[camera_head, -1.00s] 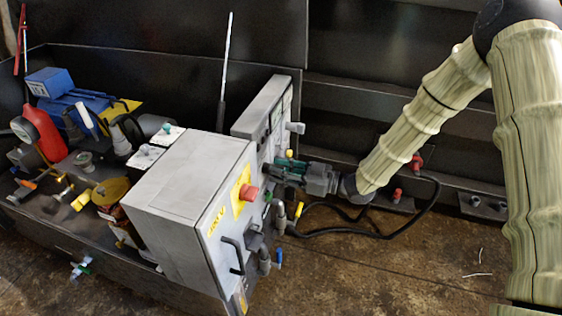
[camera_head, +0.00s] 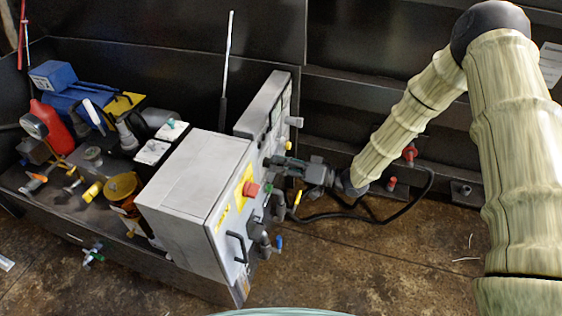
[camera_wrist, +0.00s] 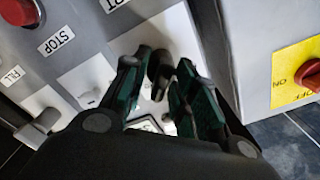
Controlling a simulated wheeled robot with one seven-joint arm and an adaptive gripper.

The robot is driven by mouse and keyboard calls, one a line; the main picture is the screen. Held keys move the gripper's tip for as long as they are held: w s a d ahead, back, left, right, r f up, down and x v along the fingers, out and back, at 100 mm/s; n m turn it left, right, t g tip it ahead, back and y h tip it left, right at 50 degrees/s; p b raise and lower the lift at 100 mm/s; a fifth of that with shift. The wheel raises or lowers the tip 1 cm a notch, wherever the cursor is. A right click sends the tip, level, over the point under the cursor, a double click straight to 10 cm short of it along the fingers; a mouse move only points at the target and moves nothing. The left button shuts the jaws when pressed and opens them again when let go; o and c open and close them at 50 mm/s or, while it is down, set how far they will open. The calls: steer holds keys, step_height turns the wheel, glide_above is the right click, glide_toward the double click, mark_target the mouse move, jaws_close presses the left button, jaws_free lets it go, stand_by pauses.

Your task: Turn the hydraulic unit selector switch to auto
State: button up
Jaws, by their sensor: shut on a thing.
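The hydraulic unit selector switch appears to be the dark knob (camera_wrist: 160,68) on a white plate in the wrist view. My gripper (camera_wrist: 163,78) has its green-padded fingertips on both sides of this knob and is shut on it. The fingers hide part of the knob and its plate markings, so its setting cannot be read. In the head view my gripper (camera_head: 280,165) reaches from the right to the face of the grey control panel (camera_head: 263,103), and the switch is hidden there.
The wrist view shows a red STOP button (camera_wrist: 18,10), a FILL switch (camera_wrist: 42,120) and a red ON/OFF rotary switch (camera_wrist: 312,76). A large grey cabinet (camera_head: 185,185) stands beside the panel. A black cable (camera_head: 400,215) loops below my arm.

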steer(key=shift+d+m, duration=0.1)
steer(key=shift+m, duration=0.2)
stand_by(0.4)
steer(key=o, duration=0.7)
steer(key=shift+c, duration=0.2)
steer(key=v, duration=1.2)
